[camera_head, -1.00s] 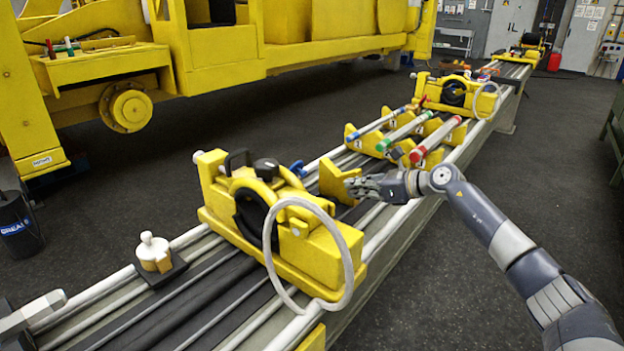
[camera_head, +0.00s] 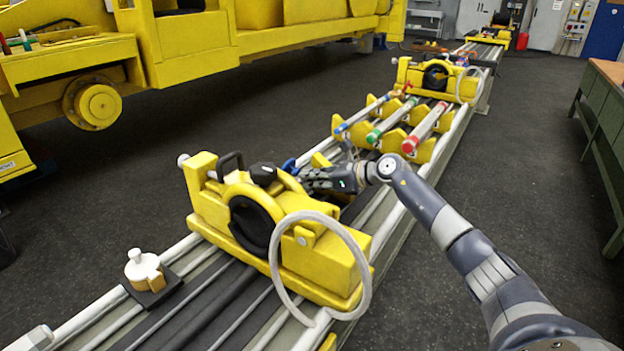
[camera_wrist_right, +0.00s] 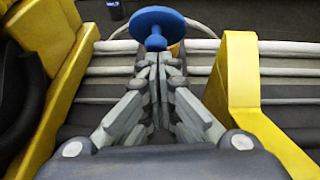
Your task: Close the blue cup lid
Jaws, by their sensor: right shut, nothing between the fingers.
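The blue cup lid (camera_wrist_right: 157,22) shows in the right wrist view as a round blue disc on a short stem, just beyond my fingertips. In the head view it is a small blue shape (camera_head: 289,165) behind the yellow clamp unit (camera_head: 325,258), partly hidden. My right gripper (camera_head: 305,177) reaches in from the right, behind that unit. In the wrist view its fingers (camera_wrist_right: 157,62) are together with nothing between them, pointing at the lid's stem. I cannot tell whether they touch it. My left gripper is not in view.
A yellow bracket (camera_wrist_right: 238,85) stands close to the right of my fingers in the wrist view. A looped grey hose (camera_head: 366,280) hangs at the clamp unit's front. Beyond are yellow supports with coloured tubes (camera_head: 393,124). A white knob (camera_head: 140,266) stands at the lower left.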

